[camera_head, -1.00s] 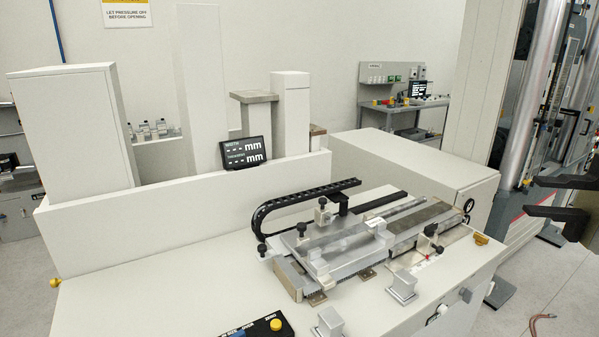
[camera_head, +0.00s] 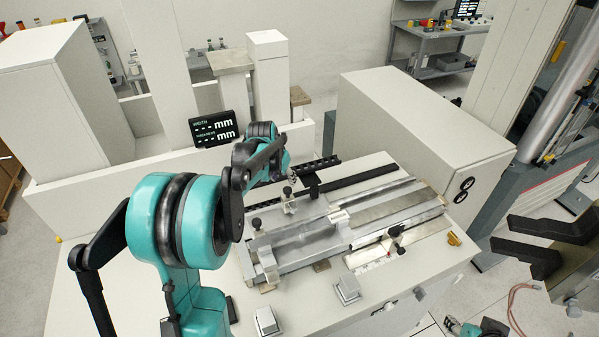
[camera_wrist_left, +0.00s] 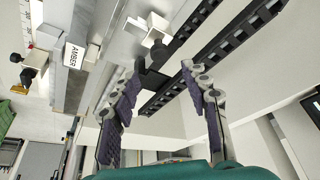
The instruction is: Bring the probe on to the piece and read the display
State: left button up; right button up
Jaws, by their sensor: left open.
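The dark display (camera_head: 214,128) stands behind the bench and shows dashes with "mm" for width and thickness. The measuring fixture (camera_head: 320,250) lies on the bench with flat metal bars. A block with a white "AMBER" label (camera_head: 339,216) sits across it; the label also shows in the wrist view (camera_wrist_left: 73,55). My left gripper (camera_head: 293,180) is over the fixture's back side, partly hidden by its own arm. In the wrist view its fingers (camera_wrist_left: 160,80) are open, apart, with a black bracket (camera_wrist_left: 152,78) beyond them. I cannot tell which part is the probe.
A black cable chain (camera_head: 268,215) and dark rail (camera_head: 357,184) run along the fixture's back. Small metal blocks (camera_head: 347,289) stand at the bench front. A white cabinet (camera_head: 425,130) is behind right. Dark prongs (camera_head: 530,257) jut in at right.

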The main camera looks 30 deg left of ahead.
aim_at(287, 189)
pick_arm(q)
jog(key=x, duration=0.7)
jog(key=shift+w+f, duration=0.1)
jog(key=shift+f, duration=0.15)
jog(key=c, duration=1)
jog(key=shift+o, duration=0.2)
jog(key=s+d+b, duration=0.1)
jog(key=s+d, duration=0.3)
jog(key=d, duration=0.1)
jog(key=shift+s+d+b, duration=0.2)
jog(key=shift+s+b, duration=0.2)
